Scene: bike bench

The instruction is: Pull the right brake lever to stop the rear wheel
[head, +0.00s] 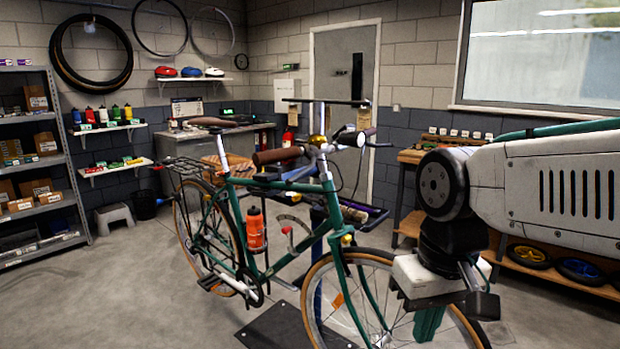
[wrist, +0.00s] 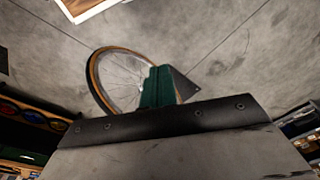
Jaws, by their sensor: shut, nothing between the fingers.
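A green bicycle (head: 325,225) stands in the middle of the head view, its front wheel (head: 312,300) nearest me. Its rear wheel (head: 207,235) is behind, at the left. The right handlebar grip (head: 277,156) is brown and on the near side. The right brake lever beside it is too small to make out clearly. My gripper (head: 428,325) is low at the right, in front of the front wheel and well apart from the handlebar. Its green fingers (wrist: 158,85) are together and empty. In the wrist view, a tan-rimmed wheel (wrist: 93,80) shows behind them.
A dark base plate (head: 275,328) lies under the bicycle. An orange bottle (head: 256,232) sits on the frame. A workbench (head: 410,158) stands at the right, with wheels on its low shelf. A shelf rack (head: 60,160) is at the left. The floor at the left front is clear.

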